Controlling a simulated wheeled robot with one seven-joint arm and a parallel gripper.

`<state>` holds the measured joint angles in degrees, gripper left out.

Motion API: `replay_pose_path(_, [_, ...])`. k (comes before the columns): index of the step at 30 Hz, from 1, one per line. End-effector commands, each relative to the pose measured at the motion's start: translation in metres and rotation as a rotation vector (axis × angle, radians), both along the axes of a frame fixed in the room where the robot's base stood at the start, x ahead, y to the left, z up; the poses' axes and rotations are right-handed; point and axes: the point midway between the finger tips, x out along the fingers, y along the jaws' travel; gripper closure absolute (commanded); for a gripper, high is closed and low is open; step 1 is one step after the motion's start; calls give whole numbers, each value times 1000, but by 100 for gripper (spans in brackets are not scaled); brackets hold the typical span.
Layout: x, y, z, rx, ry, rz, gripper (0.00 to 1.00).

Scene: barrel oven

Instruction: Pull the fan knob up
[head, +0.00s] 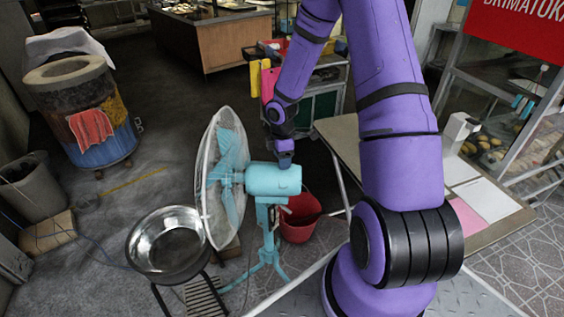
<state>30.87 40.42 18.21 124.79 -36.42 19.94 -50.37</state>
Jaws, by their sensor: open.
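A turquoise standing fan (272,180) with a round white guard (221,180) is in the middle of the head view, its motor housing turned toward me. My gripper (285,160) is at the top of the motor housing, pointing down, at the end of my purple arm. The fan knob is not visible; my gripper covers the top of the housing. The fingers are small and dark here, and I cannot tell whether they touch the knob.
A metal bowl (168,243) on a stand is left of the fan. A red bucket (299,218) is behind the fan's pole. A table (345,135) with papers stands to the right. A barrel oven (85,115) is at the far left. Open floor lies between barrel and fan.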

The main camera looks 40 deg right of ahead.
Motion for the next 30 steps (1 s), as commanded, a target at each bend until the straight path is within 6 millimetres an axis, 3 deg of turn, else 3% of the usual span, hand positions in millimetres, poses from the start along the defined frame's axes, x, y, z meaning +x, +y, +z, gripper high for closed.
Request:
replay_pose_path(6, [0,0,-16,0,-1,1,42])
replay_pose_path(15, [0,0,-18,0,-1,0,42])
replay_pose_path(23, [0,0,-18,0,-1,0,100])
replay_pose_path(30, [0,0,-9,-1,-2,-3,100])
